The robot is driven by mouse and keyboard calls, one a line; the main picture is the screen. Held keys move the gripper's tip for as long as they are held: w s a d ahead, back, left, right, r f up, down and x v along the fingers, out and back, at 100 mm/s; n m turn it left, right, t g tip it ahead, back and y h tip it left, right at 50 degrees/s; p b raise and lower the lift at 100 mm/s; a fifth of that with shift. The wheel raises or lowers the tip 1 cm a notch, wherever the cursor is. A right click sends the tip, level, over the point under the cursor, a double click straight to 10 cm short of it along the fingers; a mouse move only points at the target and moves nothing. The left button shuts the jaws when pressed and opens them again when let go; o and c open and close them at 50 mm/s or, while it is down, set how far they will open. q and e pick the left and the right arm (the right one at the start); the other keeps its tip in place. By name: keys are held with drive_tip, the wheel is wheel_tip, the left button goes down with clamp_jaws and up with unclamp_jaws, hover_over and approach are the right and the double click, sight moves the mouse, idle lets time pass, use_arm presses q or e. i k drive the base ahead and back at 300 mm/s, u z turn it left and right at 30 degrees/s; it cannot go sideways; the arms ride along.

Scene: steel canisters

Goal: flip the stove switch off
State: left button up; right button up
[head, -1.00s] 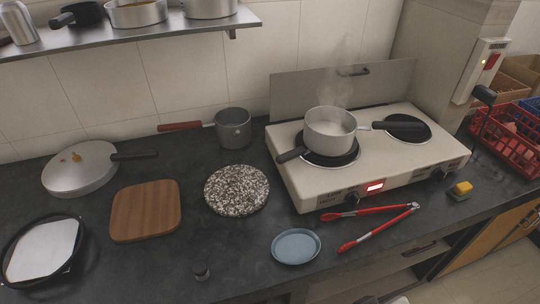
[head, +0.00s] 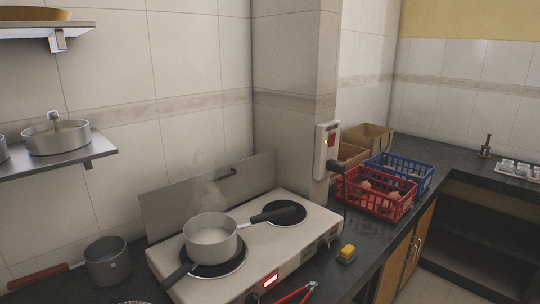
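A white switch box (head: 327,148) with a red rocker switch (head: 332,139) and a small yellow light is mounted on the tiled pillar, right of the stove. A black plug (head: 338,168) hangs at its lower edge, with a cable running down. The two-plate stove (head: 282,252) stands on the counter, and a red lit switch (head: 270,280) glows on its front panel. A steaming saucepan (head: 211,236) stands on its left plate; the right plate (head: 286,214) shows no pan. Neither of my grippers is in view.
Red (head: 375,194) and blue (head: 401,170) crates and cardboard boxes (head: 369,137) stand right of the pillar. A yellow sponge (head: 347,252) and red tongs (head: 299,292) lie before the stove. A grey pot (head: 107,262) stands left of it.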

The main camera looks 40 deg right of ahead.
sight(332, 136)
drive_tip(key=u, duration=0.55)
drive_tip(key=k, duration=1.25)
drive_tip(key=z, duration=0.2)
drive_tip(key=i, duration=0.6)
drive_tip(key=z, duration=1.3)
drive_tip(key=i, duration=0.55)
drive_tip(key=z, duration=0.9)
drive_tip(key=k, duration=1.25)
drive_tip(key=z, duration=0.8)
drive_tip(key=i, duration=1.35)
drive_tip(key=u, duration=1.25)
drive_tip(key=i, duration=0.8)
drive_tip(key=u, duration=0.9)
